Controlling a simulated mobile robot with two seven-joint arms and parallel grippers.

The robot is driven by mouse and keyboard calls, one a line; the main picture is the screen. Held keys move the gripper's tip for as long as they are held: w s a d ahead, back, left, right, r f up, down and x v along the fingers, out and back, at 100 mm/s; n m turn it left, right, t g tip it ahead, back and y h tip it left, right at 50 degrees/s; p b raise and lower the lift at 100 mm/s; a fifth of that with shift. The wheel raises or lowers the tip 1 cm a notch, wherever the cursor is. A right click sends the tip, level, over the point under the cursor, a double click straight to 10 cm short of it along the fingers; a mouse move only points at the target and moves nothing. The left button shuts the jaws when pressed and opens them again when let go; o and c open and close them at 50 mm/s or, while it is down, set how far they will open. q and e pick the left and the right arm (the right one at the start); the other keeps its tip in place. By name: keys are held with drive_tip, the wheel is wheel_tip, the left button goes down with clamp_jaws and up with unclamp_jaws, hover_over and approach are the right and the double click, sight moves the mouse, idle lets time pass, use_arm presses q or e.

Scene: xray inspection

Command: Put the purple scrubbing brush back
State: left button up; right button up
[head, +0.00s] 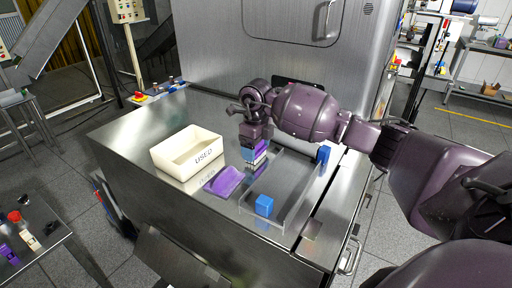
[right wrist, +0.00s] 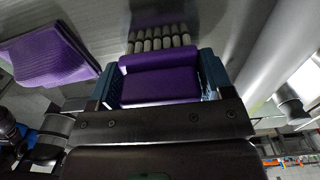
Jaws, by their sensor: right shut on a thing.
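The purple scrubbing brush (head: 255,154) has a purple body and pale bristles. My right gripper (head: 256,136) is shut on it above the steel counter, between the cream bin and the tray area. In the right wrist view the brush (right wrist: 160,78) sits between the two blue-grey fingers, bristles pointing away from the palm. I cannot tell whether the bristles touch the surface below. My left gripper is not in view.
A cream bin (head: 172,164) marked "USED" stands on the counter to the left. A folded purple cloth (head: 224,181) lies in front of the brush. A blue block (head: 264,206) and another blue item (head: 322,155) are near low clear rails. A steel machine (head: 285,50) rises behind.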

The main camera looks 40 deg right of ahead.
drive_tip(key=shift+f, duration=0.2)
drive_tip(key=o, duration=0.9)
drive_tip(key=shift+r, duration=0.2)
drive_tip(key=shift+r, duration=0.3)
wheel_tip(320, 180, up, 10)
drive_tip(key=shift+f, duration=0.1)
drive_tip(key=shift+r, duration=0.85)
